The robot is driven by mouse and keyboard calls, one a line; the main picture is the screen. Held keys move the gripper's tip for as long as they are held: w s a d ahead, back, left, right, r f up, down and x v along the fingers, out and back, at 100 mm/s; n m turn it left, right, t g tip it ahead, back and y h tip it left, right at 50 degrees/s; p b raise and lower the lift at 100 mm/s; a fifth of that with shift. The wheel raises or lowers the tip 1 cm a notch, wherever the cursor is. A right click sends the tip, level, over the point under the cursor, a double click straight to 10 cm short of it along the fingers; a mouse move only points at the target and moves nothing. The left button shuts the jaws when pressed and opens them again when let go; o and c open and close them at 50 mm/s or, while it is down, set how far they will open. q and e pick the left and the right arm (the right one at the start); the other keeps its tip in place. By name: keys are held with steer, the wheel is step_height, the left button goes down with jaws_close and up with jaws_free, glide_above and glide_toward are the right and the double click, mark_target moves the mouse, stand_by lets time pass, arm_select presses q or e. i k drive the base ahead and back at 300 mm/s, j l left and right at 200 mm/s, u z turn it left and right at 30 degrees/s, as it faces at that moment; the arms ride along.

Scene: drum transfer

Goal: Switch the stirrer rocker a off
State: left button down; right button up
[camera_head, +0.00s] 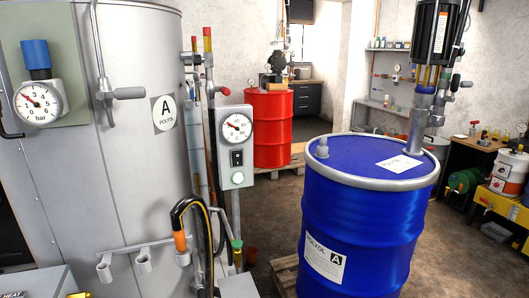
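The stirrer rocker (237,158) is a small black switch on a light grey control box (227,184) beside the large tank marked A POLYOL (140,50). Neither of my grippers is in view, and nothing covers the box's front.
A blue drum (340,215) with a pump (432,40) on top stands on a pallet at the right. A red drum (272,125) stands behind. Floor shows between the drums.

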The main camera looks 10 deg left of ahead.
mark_target(237, 155)
steer(key=i+l, duration=0.75)
steer(key=j+u, duration=0.05)
